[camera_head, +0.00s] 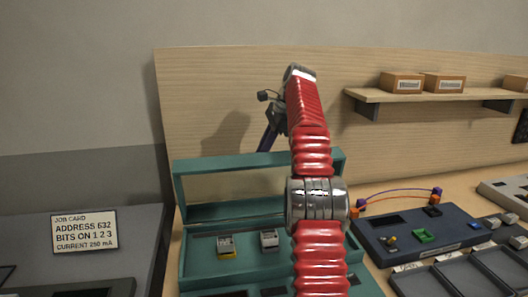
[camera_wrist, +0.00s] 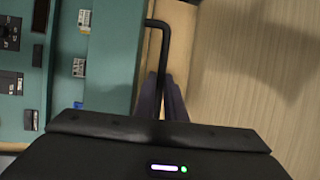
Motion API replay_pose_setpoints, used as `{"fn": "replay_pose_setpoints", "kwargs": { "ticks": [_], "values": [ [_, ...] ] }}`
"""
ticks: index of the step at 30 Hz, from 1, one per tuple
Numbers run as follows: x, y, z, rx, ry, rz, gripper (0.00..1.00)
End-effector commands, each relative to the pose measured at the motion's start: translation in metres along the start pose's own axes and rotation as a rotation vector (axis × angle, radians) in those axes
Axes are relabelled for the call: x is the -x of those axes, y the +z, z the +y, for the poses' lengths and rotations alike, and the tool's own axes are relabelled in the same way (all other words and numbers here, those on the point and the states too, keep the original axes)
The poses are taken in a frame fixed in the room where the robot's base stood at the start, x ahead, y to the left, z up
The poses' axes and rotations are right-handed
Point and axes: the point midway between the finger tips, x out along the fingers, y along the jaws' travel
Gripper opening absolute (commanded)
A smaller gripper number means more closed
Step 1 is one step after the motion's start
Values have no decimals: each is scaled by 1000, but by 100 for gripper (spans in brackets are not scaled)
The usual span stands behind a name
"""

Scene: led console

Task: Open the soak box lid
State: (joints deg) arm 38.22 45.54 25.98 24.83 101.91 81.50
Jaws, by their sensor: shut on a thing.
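The soak box (camera_head: 200,262) is a teal case on the bench, in the lower middle of the head view. Its lid (camera_head: 230,211), a teal frame around a clear window, stands raised along the back of the box. A black bar handle (camera_wrist: 165,40) shows in the wrist view beside the teal lid edge (camera_wrist: 134,55). My gripper (camera_wrist: 162,98) is shut on this handle with its dark purple fingers. In the head view my gripper (camera_head: 268,138) is above the lid's top edge, partly hidden by my red arm. The handle is hard to make out there.
Small modules (camera_head: 227,246) sit inside the box. A dark blue console (camera_head: 400,246) with coloured cables and several trays (camera_head: 468,281) lie to the right. A job card (camera_head: 84,231) is at left. A shelf (camera_head: 420,96) with cartons hangs on the wooden back panel.

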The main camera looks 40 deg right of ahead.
Motion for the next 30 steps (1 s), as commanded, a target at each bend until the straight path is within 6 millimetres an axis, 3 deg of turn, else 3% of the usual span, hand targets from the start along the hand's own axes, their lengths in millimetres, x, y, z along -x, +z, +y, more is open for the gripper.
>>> {"fn": "replay_pose_setpoints", "kwargs": {
  "ticks": [1,19,20,21,27,30],
  "values": [
    [2,7,-3,11,-9,-7,0],
    [4,6,-5,12,-15,-5,0],
    [4,6,-5,11,-15,-5,12],
    [4,6,-5,11,-15,-5,15],
    [2,3,-4,5,-10,-3,29],
    [2,2,-4,4,-8,-2,29]
  ]
}}
